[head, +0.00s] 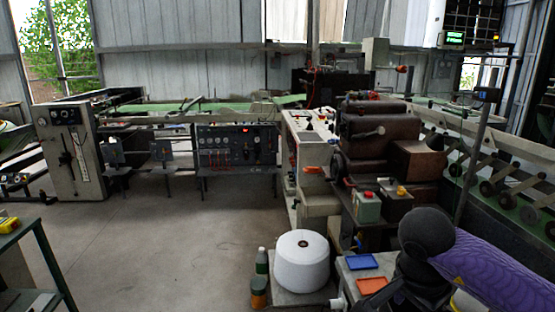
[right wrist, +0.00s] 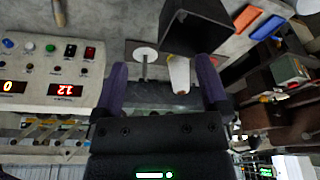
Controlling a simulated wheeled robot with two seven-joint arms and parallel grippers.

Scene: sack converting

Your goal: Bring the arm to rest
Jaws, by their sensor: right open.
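My right arm (head: 490,265) comes in from the lower right corner of the head view, purple with black joints. Its gripper cannot be made out there. In the right wrist view my right gripper (right wrist: 163,85) is open, with its two purple-and-black fingers wide apart. A white tapered piece (right wrist: 179,74) and a dark bar show between and beyond the fingers; nothing is clasped. My left gripper is in neither view.
A blue tray (head: 362,262) and an orange tray (head: 372,285) lie close to my right arm. Brown machinery (head: 375,130) stands behind. A control panel (right wrist: 50,65) is left in the wrist view.

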